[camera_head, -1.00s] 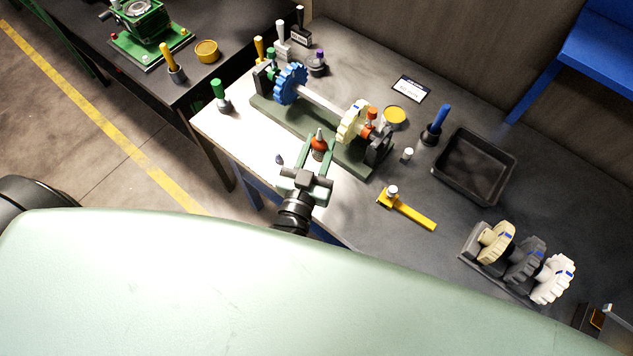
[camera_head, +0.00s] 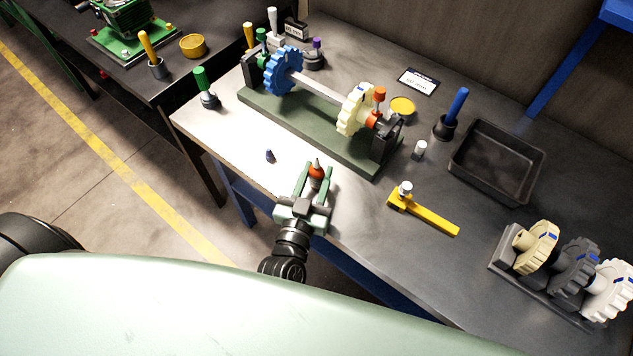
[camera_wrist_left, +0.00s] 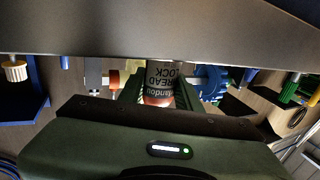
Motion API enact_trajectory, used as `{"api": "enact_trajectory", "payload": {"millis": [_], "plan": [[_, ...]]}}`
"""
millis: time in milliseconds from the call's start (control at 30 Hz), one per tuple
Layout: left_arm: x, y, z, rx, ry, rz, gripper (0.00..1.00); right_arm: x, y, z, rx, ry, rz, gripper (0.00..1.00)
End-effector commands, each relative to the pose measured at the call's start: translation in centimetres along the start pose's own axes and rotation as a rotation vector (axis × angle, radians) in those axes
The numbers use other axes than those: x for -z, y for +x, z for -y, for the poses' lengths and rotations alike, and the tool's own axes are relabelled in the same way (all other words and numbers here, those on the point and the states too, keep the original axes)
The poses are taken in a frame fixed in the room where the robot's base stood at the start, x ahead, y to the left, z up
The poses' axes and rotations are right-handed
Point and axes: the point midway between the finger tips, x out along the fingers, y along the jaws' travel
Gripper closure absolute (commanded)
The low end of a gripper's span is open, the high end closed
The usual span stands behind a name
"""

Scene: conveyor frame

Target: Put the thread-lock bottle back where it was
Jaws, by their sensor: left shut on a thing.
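Whether the bottle touches the bench cannot be told. A small dark blue cap-like piece (camera_head: 269,155) stands on the bench left of the gripper. My right gripper is not in view.
The fixture carries a shaft with a blue gear (camera_head: 283,70) and a cream gear (camera_head: 355,108). To the right are a yellow tool (camera_head: 430,214), a black tray (camera_head: 456,170) and a rack of gears (camera_head: 500,258). Bare bench lies around the small blue piece.

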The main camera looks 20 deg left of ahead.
Motion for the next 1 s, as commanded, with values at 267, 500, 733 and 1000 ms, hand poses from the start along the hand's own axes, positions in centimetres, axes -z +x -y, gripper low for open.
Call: {"api": "enact_trajectory", "payload": {"millis": [267, 500, 733, 1000], "plan": [[-0.5, 0.0, 0.0, 0.0, 0.0, -0.001, 1.0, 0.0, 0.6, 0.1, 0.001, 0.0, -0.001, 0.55], [-0.8, 0.0, 0.0, 0.0, 0.001, -0.001, 0.47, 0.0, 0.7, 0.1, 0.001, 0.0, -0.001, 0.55], [-0.8, 0.0, 0.0, 0.0, 0.001, -0.001, 0.45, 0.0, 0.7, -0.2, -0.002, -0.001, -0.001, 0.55], [-0.8, -1.4, 0.0, 0.0, 0.002, 0.002, 0.45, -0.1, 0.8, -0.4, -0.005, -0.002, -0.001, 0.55]]}}
